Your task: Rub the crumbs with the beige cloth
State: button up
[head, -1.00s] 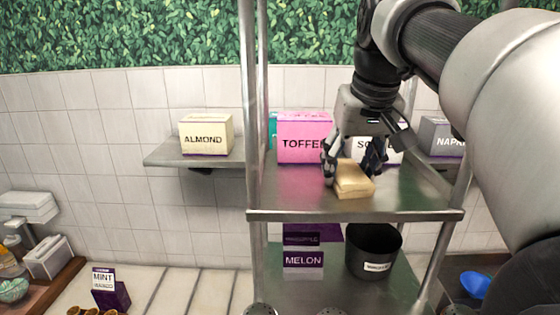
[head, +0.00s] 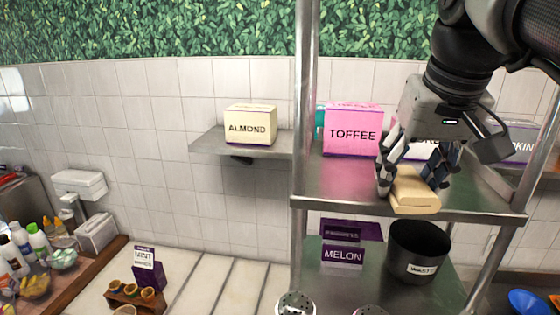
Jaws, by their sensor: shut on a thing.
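The beige cloth (head: 414,192) is a folded, thick pad at the front edge of the upper metal shelf (head: 345,185). My gripper (head: 413,180) comes down from above with its fingers on either side of the cloth and is shut on it. The cloth is at or just over the shelf surface; I cannot tell whether it touches. I cannot make out any crumbs in this view.
A pink TOFFEE box (head: 352,130) stands behind my gripper, with a partly hidden white box beside it. Shelf posts (head: 304,130) rise at the sides. Below are a MELON box (head: 342,256) and a black bin (head: 418,250). An ALMOND box (head: 250,124) sits on the wall shelf.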

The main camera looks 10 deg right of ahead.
jog(key=shift+s+a+f, duration=0.1)
jog(key=shift+s+a, duration=0.1)
jog(key=shift+s, duration=0.5)
jog(key=shift+w+a, duration=0.5)
jog(key=shift+a, duration=0.3)
jog(key=shift+w+d+r+p, duration=0.15)
jog(key=shift+w+d+p, duration=0.1)
jog(key=shift+w+p, duration=0.35)
jog(key=shift+w+d+r+p, duration=0.15)
jog(key=shift+w+d+p, duration=0.15)
jog(key=shift+w, duration=0.35)
jog(key=shift+w+d+f+p, duration=0.1)
jog(key=shift+w+d+p, duration=0.15)
jog(key=shift+w, duration=0.75)
jog(key=shift+w+d+f+p, duration=0.1)
jog(key=shift+w+d+p, duration=0.15)
jog(key=shift+w, duration=0.7)
jog(key=shift+w+d+f+p, duration=0.1)
jog(key=shift+w+d+p, duration=0.15)
jog(key=shift+w, duration=0.75)
jog(key=shift+r, duration=3.05)
jog(key=shift+r, duration=0.15)
